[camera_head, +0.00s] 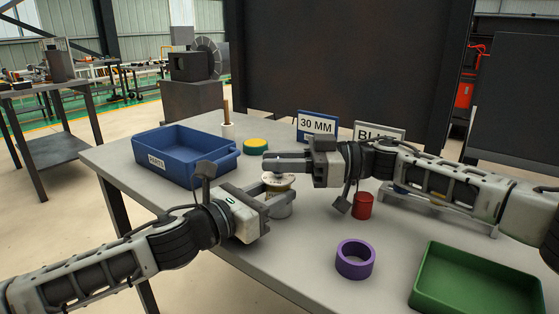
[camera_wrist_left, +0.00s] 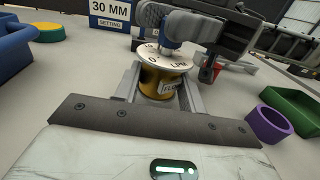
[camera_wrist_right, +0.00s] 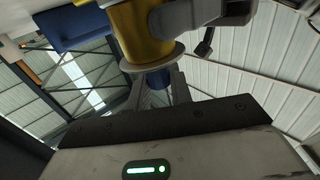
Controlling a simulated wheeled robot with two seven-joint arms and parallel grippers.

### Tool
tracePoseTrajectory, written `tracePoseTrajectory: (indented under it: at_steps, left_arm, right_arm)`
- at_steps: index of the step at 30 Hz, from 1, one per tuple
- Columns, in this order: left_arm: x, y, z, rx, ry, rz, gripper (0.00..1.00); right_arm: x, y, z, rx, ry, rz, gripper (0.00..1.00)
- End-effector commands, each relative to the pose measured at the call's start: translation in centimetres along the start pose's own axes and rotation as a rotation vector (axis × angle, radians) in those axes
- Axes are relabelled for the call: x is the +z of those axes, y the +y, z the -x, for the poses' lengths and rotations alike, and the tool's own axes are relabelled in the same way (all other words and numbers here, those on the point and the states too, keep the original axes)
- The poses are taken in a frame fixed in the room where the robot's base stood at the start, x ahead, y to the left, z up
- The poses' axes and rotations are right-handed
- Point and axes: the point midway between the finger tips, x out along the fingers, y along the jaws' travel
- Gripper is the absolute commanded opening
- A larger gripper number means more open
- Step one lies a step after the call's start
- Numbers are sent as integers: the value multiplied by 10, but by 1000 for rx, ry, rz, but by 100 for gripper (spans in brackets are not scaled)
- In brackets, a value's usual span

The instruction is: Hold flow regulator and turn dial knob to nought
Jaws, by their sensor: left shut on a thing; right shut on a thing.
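The flow regulator has a gold body (camera_wrist_left: 157,86) under a round white dial (camera_wrist_left: 166,58) with black marks, including a 0 and "L/M". A blue knob (camera_wrist_left: 171,32) stands on top of the dial; it also shows in the right wrist view (camera_wrist_right: 157,82). My left gripper (camera_head: 279,191) is shut around the body from the side, holding it upright. My right gripper (camera_head: 268,163) is shut on the knob from above the dial. In the head view its fingers hide the knob. I cannot tell the pointer's position.
A blue parts bin (camera_head: 190,150) stands at the left and a green tray (camera_head: 470,284) at the front right. A purple ring (camera_head: 355,262) and a red cylinder (camera_head: 362,207) lie nearby. A "30 MM" sign (camera_head: 317,126) and a yellow-green disc (camera_head: 256,145) stand behind.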

Motion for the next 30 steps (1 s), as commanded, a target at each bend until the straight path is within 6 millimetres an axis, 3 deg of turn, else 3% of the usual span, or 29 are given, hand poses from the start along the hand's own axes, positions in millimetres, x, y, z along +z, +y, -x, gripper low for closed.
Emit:
tracePoseTrajectory:
  at_steps: [15, 30]
  left_arm:
    - [0, -3, 0, -8, -2, 2, 11]
    - [0, -4, 0, -9, -2, 0, 11]
  right_arm:
    - [-2, 4, -1, -245, 1, 6, 0]
    - [-1, 2, 2, -309, 2, -1, 0]
